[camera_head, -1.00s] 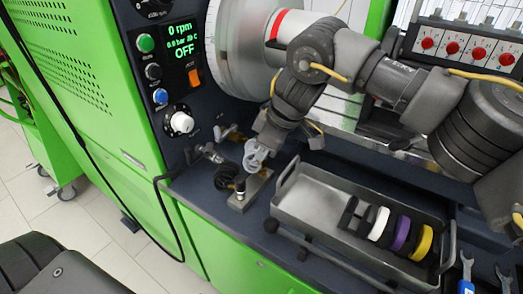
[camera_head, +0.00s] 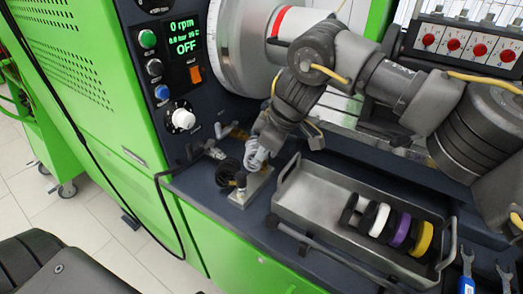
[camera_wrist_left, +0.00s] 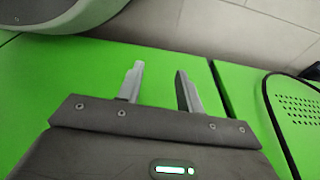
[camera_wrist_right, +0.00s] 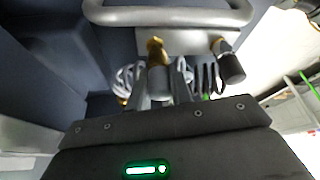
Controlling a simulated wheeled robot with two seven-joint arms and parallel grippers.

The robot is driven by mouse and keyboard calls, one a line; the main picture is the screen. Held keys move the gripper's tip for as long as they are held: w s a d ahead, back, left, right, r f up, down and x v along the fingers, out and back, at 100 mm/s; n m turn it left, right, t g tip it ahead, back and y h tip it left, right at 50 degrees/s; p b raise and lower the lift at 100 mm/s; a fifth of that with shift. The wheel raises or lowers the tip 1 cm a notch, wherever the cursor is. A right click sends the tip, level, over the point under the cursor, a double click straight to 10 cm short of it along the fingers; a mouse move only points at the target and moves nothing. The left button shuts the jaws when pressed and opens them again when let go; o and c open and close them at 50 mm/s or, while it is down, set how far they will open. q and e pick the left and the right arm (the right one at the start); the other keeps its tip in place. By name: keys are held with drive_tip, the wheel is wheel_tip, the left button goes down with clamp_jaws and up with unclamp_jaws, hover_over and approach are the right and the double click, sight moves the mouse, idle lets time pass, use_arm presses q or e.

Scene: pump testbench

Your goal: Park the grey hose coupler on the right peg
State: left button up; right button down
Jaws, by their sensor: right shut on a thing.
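My right gripper (camera_head: 258,163) is shut on the grey hose coupler (camera_wrist_right: 158,80), just above the back of a small metal block (camera_head: 262,183). The block also shows in the right wrist view (camera_wrist_right: 190,40), with a brass fitting (camera_wrist_right: 156,50) just beyond my fingers. I cannot tell whether the coupler touches the peg there. Its pale grey hose (camera_wrist_right: 126,78) coils beside the fingers. A black coupler (camera_head: 241,181) stands on the left part of the block; it also shows in the right wrist view (camera_wrist_right: 232,69). My left gripper (camera_wrist_left: 160,85) is open and empty above a green surface.
A metal tray (camera_head: 308,187) with black, white, purple and yellow rings stands right of the block. The control panel (camera_head: 165,75) and taps (camera_head: 215,152) lie behind and left.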

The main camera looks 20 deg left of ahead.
drive_tip(key=shift+s+f, duration=0.15)
drive_tip(key=shift+f, duration=0.75)
drive_tip(key=c, duration=0.8)
unclamp_jaws()
drive_tip(key=shift+o, duration=0.2)
drive_tip(key=shift+d+r, duration=0.1)
drive_tip(key=shift+r, duration=0.05)
